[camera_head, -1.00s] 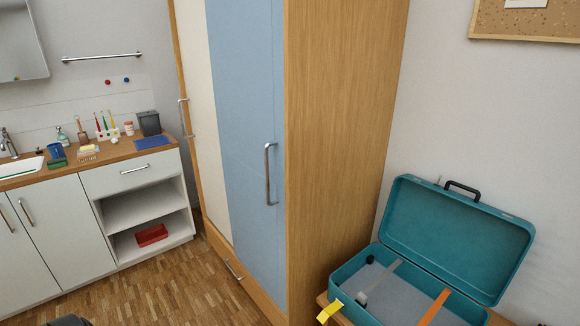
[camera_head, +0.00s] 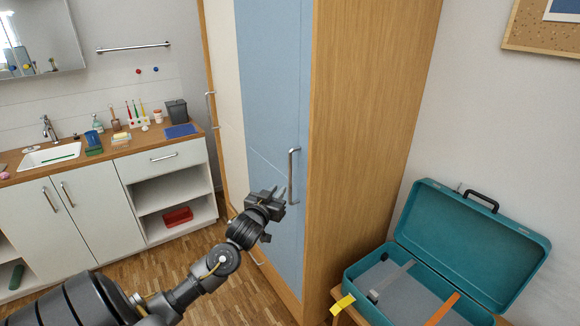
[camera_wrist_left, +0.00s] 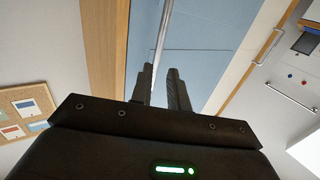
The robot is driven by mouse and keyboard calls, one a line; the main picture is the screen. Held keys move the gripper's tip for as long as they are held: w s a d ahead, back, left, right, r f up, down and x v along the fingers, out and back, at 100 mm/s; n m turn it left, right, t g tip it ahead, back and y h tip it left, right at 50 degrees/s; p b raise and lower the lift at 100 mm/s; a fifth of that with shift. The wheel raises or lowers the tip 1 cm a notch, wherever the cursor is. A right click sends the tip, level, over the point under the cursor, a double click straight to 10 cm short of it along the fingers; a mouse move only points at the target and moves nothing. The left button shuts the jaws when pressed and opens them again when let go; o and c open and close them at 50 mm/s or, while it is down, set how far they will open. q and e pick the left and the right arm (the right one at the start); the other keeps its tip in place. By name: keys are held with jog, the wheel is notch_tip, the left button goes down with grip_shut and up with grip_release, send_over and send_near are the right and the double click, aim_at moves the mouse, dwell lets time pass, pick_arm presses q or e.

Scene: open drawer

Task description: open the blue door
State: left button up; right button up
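The blue door (camera_head: 270,100) of the wooden wardrobe is closed, flush with the front. Its upright metal handle (camera_head: 292,176) sits near the door's right edge. My left gripper (camera_head: 280,194) is in front of the door, just left of the handle's lower part. In the left wrist view the two fingers (camera_wrist_left: 162,88) are apart, and the handle bar (camera_wrist_left: 160,45) lines up with the gap between them. I cannot tell how deep the bar lies in the gap; no grip on it shows. My right gripper is not in view.
A white wardrobe door (camera_head: 225,100) adjoins the blue one on the left. A washbasin counter (camera_head: 150,140) stands further left. An open teal suitcase (camera_head: 470,240) is at the right, beside the wardrobe's wooden side (camera_head: 365,120). Wooden floor (camera_head: 185,250) lies before the wardrobe.

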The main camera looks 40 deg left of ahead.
aim_at(290, 170)
pick_arm(q)
jog(key=shift+w+a+r+p, duration=0.4)
jog(key=shift+w+a+p, duration=0.1)
jog(key=shift+w, duration=1.2)
jog(key=shift+w+a+r+p, duration=0.35)
jog(key=shift+w+a+p, duration=0.15)
jog(key=shift+w, duration=1.25)
jog(key=shift+w+a+r+p, duration=0.4)
jog(key=shift+w+a, duration=0.1)
jog(key=shift+w, duration=1.2)
grip_shut()
